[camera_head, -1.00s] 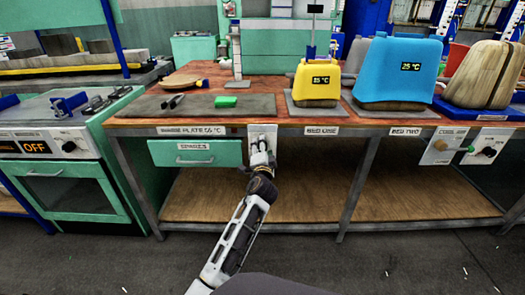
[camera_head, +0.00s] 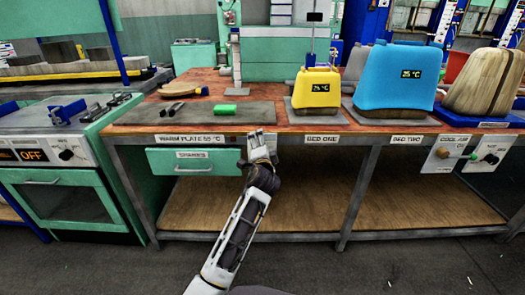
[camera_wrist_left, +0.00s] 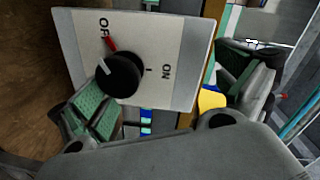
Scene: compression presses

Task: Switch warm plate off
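The warm plate (camera_head: 150,115) is a flat dark grey slab on the bench, labelled "WARM PLATE 55 °C" on the front edge. Its white switch panel (camera_wrist_left: 180,50) has a round black knob (camera_wrist_left: 122,76), with OFF and ON lettered on it. A red mark lies between the knob and OFF, and the knob's white line points to the OFF side, short of the lettering. My left gripper (camera_head: 262,143) is in front of the panel and covers much of it in the head view. In the wrist view its fingers (camera_wrist_left: 168,98) are wide apart, with nothing between them gripped. My right gripper is out of view.
A green drawer (camera_head: 190,162) is left of the panel. A yellow press (camera_head: 317,88) and a blue press (camera_head: 398,75) stand to the right. An oven (camera_head: 65,190) stands at left.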

